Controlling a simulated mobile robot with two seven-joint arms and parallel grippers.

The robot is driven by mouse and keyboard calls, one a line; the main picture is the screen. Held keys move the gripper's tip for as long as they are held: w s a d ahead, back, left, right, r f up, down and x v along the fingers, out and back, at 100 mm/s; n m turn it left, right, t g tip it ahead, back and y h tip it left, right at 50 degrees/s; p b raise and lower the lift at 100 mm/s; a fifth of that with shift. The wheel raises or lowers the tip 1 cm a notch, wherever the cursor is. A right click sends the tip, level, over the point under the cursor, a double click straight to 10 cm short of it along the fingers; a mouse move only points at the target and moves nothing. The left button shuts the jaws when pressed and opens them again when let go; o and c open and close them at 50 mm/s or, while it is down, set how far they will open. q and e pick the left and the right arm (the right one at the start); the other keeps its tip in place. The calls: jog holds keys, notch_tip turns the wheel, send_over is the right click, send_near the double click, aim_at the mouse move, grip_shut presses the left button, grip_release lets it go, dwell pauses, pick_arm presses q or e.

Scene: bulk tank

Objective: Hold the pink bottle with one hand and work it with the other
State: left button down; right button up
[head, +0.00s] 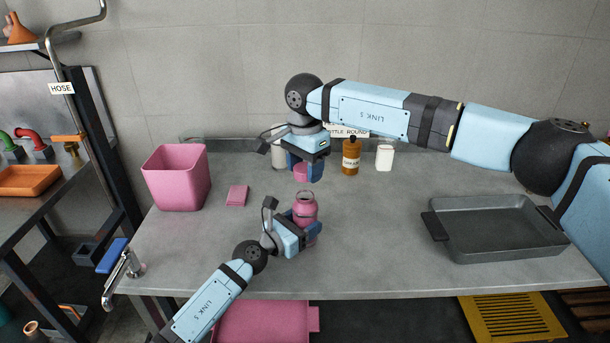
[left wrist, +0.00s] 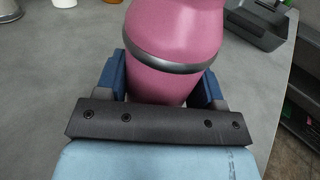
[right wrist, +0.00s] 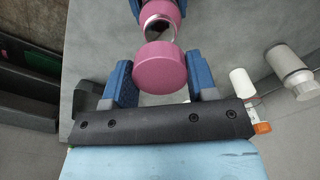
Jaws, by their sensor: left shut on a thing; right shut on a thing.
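The pink bottle (head: 305,206) stands upright over the grey counter, with a dark band around its body. Its open neck shows in the right wrist view (right wrist: 161,27). My left gripper (head: 311,232) is shut around the bottle's lower body, which fills the space between the blue fingers in the left wrist view (left wrist: 165,85). My right gripper (head: 305,170) points down above the bottle, shut on a pink cap (right wrist: 160,68). The cap is apart from the bottle's neck, with a gap between them. Whether the bottle's base touches the counter is hidden.
A pink bin (head: 177,180) and a pink sponge-like block (head: 237,196) are at the left. A brown bottle (head: 351,160) and a white container (head: 384,158) stand behind. A dark tray (head: 490,250) lies at the right. The counter between bottle and tray is clear.

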pick_arm(q)
jog(key=shift+c, duration=0.8)
grip_release()
